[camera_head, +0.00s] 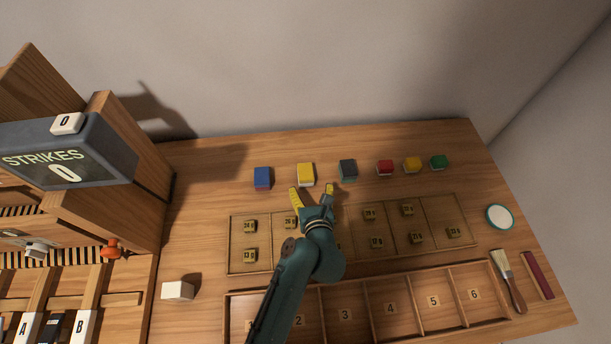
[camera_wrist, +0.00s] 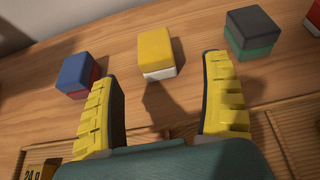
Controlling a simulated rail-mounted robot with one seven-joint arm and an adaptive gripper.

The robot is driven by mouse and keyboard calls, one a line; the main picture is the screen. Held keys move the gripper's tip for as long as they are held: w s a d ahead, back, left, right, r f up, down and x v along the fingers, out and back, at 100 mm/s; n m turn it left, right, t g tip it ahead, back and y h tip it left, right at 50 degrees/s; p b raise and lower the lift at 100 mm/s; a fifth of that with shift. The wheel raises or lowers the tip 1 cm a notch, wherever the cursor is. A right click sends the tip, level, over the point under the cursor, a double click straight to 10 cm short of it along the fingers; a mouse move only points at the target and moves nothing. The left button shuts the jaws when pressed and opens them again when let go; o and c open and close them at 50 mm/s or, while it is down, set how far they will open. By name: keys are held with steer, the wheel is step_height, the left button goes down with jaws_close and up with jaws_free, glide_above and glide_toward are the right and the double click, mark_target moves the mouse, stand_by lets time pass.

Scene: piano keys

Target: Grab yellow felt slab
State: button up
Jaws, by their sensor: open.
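A yellow slab (camera_head: 306,171) with a white layer under it rests on the table in the back row of blocks. It also shows in the wrist view (camera_wrist: 156,50), just beyond the fingertips and between their lines, nearer the middle than the other blocks. My gripper (camera_head: 312,193) is open and empty, its two yellow fingers spread wide on the near side of the slab, with no contact visible. A second block with a yellow top (camera_head: 412,163) lies farther right in the row.
A blue block (camera_head: 262,177) is left of the slab, a dark grey one (camera_head: 348,168) right. Red (camera_head: 385,166) and green (camera_head: 438,161) blocks lie farther right. A shallow tray (camera_head: 236,266) with numbered pieces lies under my arm. A strikes display (camera_head: 70,160) stands at left.

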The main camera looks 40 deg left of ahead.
mark_target(306, 175)
steer(key=x, duration=0.2)
steer(key=shift+w+a+f, duration=0.1)
steer(key=shift+w+a, duration=0.05)
steer(key=shift+a, duration=0.1)
steer(key=b+x, duration=0.2)
steer(key=x, duration=0.3)
steer(key=shift+a+r+b, duration=0.25)
steer(key=shift+a+b, duration=0.1)
steer(key=shift+b, duration=0.05)
steer(key=c, duration=1)
